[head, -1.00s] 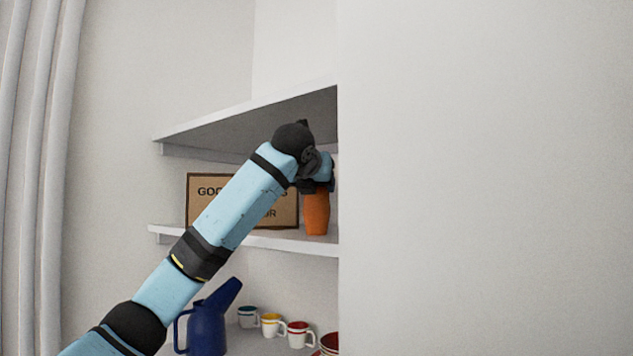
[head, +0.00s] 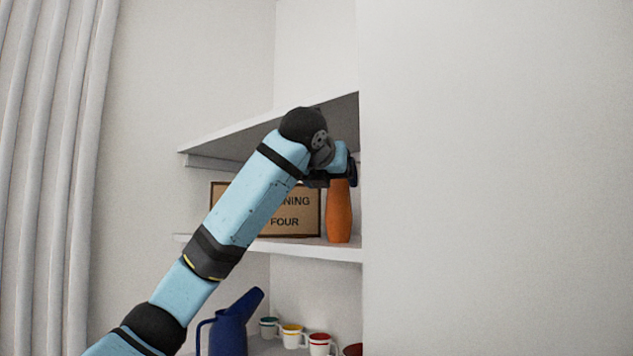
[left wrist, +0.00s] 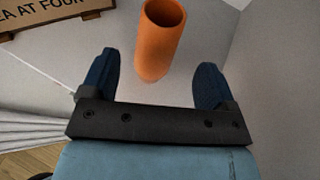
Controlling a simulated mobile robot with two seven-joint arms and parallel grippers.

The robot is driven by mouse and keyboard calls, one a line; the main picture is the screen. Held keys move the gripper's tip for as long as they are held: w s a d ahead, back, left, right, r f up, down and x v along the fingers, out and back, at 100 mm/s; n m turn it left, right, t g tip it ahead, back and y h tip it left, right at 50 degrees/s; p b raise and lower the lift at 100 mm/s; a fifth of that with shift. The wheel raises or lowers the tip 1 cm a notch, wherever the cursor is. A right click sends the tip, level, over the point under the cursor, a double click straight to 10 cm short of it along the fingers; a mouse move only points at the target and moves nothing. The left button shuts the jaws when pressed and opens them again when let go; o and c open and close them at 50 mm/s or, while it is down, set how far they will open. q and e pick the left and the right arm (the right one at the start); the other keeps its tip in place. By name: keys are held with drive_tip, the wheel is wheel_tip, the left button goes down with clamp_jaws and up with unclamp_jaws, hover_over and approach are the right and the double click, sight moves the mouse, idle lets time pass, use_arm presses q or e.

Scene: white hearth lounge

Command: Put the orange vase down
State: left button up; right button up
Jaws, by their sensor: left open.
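The orange vase (head: 340,212) stands upright on the middle shelf (head: 310,250), close to the white wall at its right. In the left wrist view the vase (left wrist: 158,45) shows its open round mouth, and it is beyond the fingertips. My left gripper (head: 340,178) is at the top of the vase in the head view. In the left wrist view its two dark blue fingers (left wrist: 154,80) are spread wide with nothing between them. My right gripper is not in view.
A brown sign (head: 305,210) stands behind my left arm on the same shelf. Another shelf (head: 270,130) is close above the gripper. Below are a blue watering can (head: 228,332) and several cups (head: 291,336). A blank white wall (head: 490,180) fills the right.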

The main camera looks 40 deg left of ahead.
use_arm(q)
drive_tip(key=s+d+b, duration=0.2)
drive_tip(key=s+d, duration=0.1)
drive_tip(key=s, duration=0.7)
drive_tip(key=shift+d, duration=0.25)
drive_tip(key=shift+f, duration=0.1)
